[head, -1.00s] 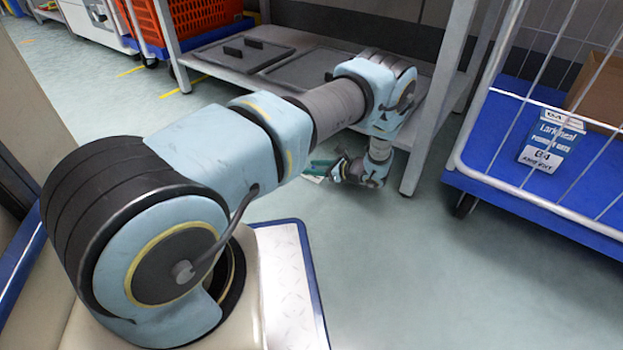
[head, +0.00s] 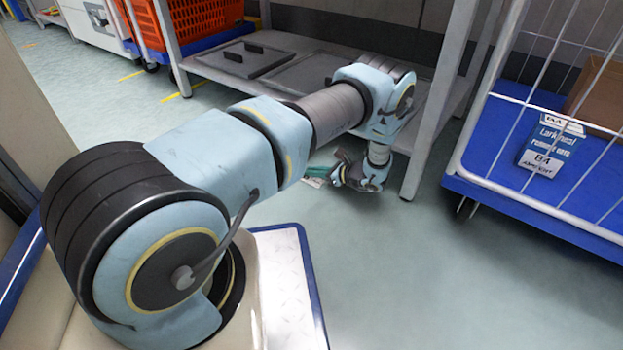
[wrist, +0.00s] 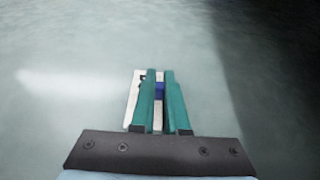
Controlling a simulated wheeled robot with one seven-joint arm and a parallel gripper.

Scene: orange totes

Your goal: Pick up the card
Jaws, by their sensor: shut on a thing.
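The card (wrist: 133,99) is a small white piece with a dark mark and a blue patch. In the wrist view it lies between and beside the two green fingers of my gripper (wrist: 161,75), which partly hide it. The fingers are close together, shut on the card. In the head view my gripper (head: 326,170) is low by the floor, in front of the shelf, with a pale bit of the card (head: 314,182) at its fingertips. I cannot tell whether the card still touches the floor.
A grey metal shelf (head: 425,150) stands just behind my gripper, with dark flat lids (head: 243,58) on its lower board. A blue wire-sided cart (head: 480,190) with a blue-and-white box (head: 550,145) stands at the right. An orange tote (head: 195,22) is at the back left. Floor in front is clear.

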